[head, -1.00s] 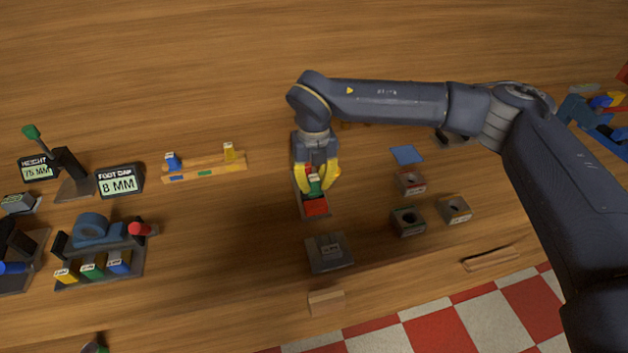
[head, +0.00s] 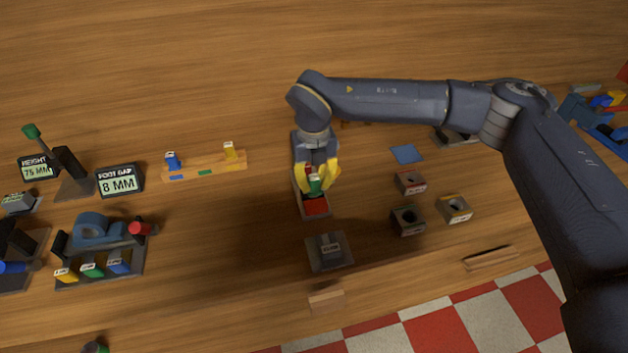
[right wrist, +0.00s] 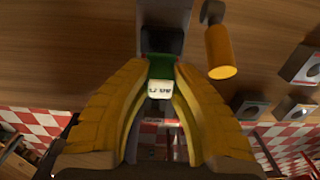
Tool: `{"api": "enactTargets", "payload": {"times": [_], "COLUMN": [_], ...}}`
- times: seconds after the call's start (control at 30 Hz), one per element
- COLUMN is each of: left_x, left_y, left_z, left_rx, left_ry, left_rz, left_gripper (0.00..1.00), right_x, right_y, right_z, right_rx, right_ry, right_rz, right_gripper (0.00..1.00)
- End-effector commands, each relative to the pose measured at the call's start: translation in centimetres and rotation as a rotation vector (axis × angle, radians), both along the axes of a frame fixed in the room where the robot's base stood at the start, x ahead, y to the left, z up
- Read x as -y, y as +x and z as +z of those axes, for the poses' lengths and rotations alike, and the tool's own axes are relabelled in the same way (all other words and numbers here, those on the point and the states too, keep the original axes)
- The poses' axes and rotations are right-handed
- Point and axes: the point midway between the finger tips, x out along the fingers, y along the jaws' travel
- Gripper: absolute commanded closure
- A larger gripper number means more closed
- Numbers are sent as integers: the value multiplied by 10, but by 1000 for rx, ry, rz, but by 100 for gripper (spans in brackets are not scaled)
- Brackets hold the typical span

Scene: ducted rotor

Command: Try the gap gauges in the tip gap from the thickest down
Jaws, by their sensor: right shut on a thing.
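My right gripper (head: 318,184) points down over a long grey fixture (head: 298,207) with a red block (head: 316,206) in it. It is shut on a green gauge (head: 315,183), whose white printed label (right wrist: 160,89) shows between the yellow fingers in the right wrist view. The gripper hides much of the fixture, so I cannot tell whether the gauge sits in a gap. My left gripper is out of view.
Grey blocks with round holes (head: 408,221) and a blue square (head: 406,154) lie to the right. A grey labelled block (head: 329,252) stands in front of the fixture. A foot gap display (head: 118,180) reads 8 MM at left. Bare table lies behind the rack.

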Motion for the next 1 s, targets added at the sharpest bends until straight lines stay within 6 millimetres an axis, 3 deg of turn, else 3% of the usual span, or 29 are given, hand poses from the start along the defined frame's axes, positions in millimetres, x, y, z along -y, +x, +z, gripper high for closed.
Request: {"api": "enactTargets", "payload": {"times": [1.0], "left_x": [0], "left_y": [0], "left_z": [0], "left_rx": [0], "left_ry": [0], "left_rz": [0], "left_gripper": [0], "right_x": [0], "right_y": [0], "right_z": [-5], "right_rx": [0], "right_ry": [0], "right_rz": [0], "right_gripper": [100]}}
